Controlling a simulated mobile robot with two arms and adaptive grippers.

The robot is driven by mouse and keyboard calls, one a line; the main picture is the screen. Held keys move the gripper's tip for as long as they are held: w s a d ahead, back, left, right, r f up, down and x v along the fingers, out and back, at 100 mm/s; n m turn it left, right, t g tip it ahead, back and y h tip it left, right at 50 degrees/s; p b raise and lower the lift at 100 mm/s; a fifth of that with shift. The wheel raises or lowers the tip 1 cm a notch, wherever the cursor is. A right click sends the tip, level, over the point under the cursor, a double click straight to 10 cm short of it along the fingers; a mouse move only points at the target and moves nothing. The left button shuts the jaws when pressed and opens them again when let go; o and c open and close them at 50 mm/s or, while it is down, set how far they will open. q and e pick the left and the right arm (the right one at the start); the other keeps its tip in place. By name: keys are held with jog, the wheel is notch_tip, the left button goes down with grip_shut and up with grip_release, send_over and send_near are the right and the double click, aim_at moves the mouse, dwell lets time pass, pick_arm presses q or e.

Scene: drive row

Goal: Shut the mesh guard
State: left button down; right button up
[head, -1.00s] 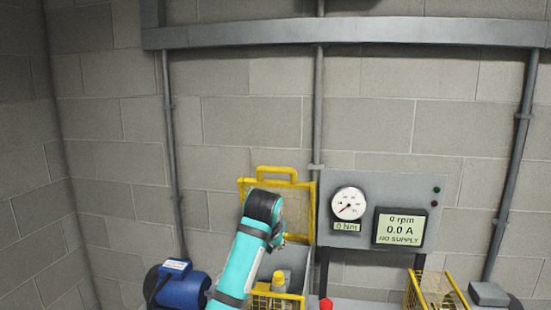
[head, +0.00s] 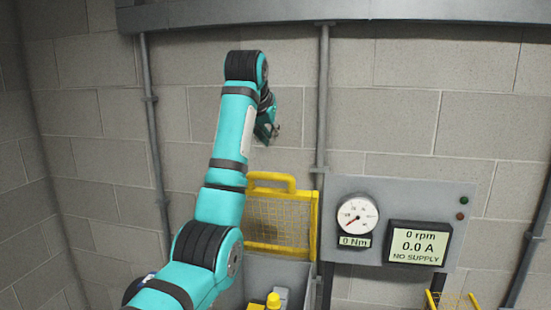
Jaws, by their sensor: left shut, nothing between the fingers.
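The yellow mesh guard (head: 285,222) stands upright, swung open, at the back of a grey housing (head: 293,268). A yellow handle bar tops its frame. My left arm crosses in front of the guard's left side and hides part of it. My left gripper (head: 266,133) is above the guard's handle, in front of the block wall, apart from the guard. Its fingers are small in the picture and look shut and empty. My right gripper is not in view.
A grey panel with a round dial (head: 357,216) and a display (head: 418,243) reading NO SUPPLY stands right of the guard. A yellow-capped part (head: 273,301) shows inside the housing. Another yellow mesh piece (head: 452,300) is at the lower right. The wall above is clear apart from conduits.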

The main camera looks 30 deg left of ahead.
pick_arm(q)
jog(key=p+x, duration=0.6)
jog(key=x, duration=0.3)
jog(key=s, duration=0.1)
jog(key=s+f, duration=0.1)
jog(key=s+d+p, duration=0.1)
jog(key=shift+s+f, duration=0.2)
jog(key=shift+s, duration=0.1)
